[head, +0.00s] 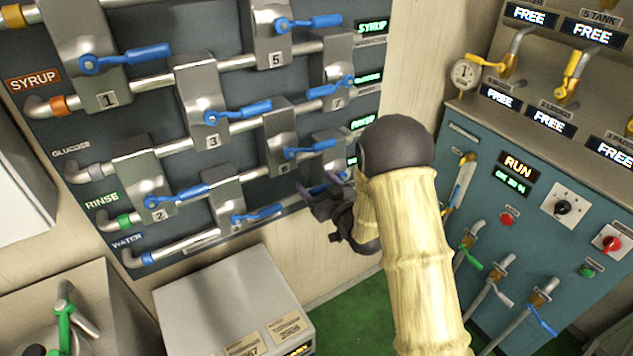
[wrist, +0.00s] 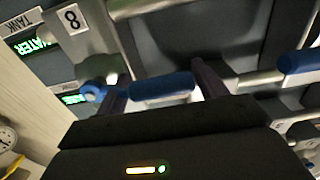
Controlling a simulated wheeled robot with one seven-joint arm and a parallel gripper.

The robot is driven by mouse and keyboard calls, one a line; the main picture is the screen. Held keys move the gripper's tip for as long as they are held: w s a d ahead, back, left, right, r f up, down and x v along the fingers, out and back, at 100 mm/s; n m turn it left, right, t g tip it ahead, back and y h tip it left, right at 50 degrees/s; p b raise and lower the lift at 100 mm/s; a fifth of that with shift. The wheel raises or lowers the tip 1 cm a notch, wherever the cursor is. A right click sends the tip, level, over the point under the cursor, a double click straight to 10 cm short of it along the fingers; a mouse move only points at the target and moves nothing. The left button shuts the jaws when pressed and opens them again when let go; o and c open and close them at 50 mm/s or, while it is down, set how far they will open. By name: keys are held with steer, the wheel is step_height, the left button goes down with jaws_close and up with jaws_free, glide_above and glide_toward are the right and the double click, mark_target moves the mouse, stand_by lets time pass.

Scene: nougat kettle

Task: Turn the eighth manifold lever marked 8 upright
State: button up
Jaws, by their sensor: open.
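The eighth manifold lever is a blue handle (wrist: 162,87) in the wrist view, beside the block (wrist: 95,35) with the number 8 plate. Its round blue pivot (wrist: 92,92) is to the left, and the handle lies roughly level in the picture, extending right. My gripper (wrist: 162,90) is open, one dark finger on each side of the handle's length; I cannot tell whether either touches it. In the head view my gripper (head: 325,192) is at the manifold's lower right, in front of block 8 (head: 327,148), and my arm and gripper hide most of that lever.
Other blue levers surround it, including lever 7 (head: 332,88), lever 6 (head: 308,150) and a lower one (head: 257,213). A teal control cabinet (head: 535,190) stands to the right. A grey box (head: 225,295) stands below the manifold.

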steer(key=shift+w+a, duration=0.15)
steer(key=c, duration=1.4)
